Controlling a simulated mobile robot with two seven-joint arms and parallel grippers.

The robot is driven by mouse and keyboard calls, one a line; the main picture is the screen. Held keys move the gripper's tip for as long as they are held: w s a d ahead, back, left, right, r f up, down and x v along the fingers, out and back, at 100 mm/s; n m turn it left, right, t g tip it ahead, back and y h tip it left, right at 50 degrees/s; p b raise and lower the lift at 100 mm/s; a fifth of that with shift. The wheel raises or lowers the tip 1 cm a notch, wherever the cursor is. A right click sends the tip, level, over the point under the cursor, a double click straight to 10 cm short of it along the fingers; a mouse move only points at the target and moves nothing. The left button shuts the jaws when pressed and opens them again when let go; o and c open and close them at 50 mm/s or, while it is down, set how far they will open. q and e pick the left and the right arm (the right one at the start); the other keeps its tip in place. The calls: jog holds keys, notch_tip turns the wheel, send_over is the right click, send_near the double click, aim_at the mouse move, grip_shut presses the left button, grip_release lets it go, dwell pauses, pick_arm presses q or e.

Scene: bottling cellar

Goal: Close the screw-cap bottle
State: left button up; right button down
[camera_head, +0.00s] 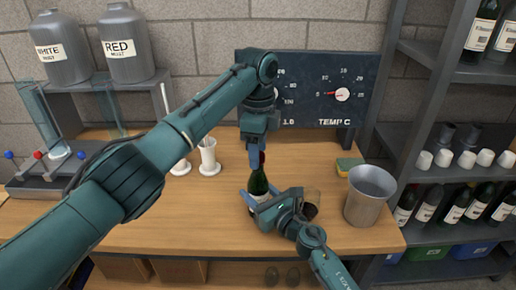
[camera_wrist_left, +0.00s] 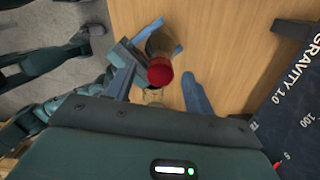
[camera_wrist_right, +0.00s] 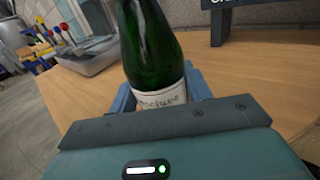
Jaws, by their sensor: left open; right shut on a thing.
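A dark green bottle (camera_head: 258,184) with a white label stands upright on the wooden bench. In the right wrist view the bottle (camera_wrist_right: 152,45) rises between the fingers; its top is out of frame. My right gripper (camera_head: 262,199) is shut around its lower body. A red cap (camera_head: 262,157) shows at the bottle's top, partly hidden by my left gripper. It also shows in the left wrist view (camera_wrist_left: 160,71); I cannot tell how tightly it sits. My left gripper (camera_wrist_left: 162,88) is open, pointing down, its fingers either side of the cap with gaps.
A metal bucket (camera_head: 369,194), a dark small container (camera_head: 311,204) and a sponge (camera_head: 348,166) are to the right. White holders (camera_head: 208,158) stand left of the bottle. A gauge panel (camera_head: 330,95) is behind. A bottle shelf (camera_head: 440,175) stands at right.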

pick_arm(q)
notch_tip(320, 180, up, 12)
dwell(0.4)
pick_arm(e)
jog(key=c, duration=0.6)
grip_release()
jog(key=shift+s+d, duration=0.1)
jog(key=v, duration=1.3)
pick_arm(q)
jog(key=shift+f, duration=0.1)
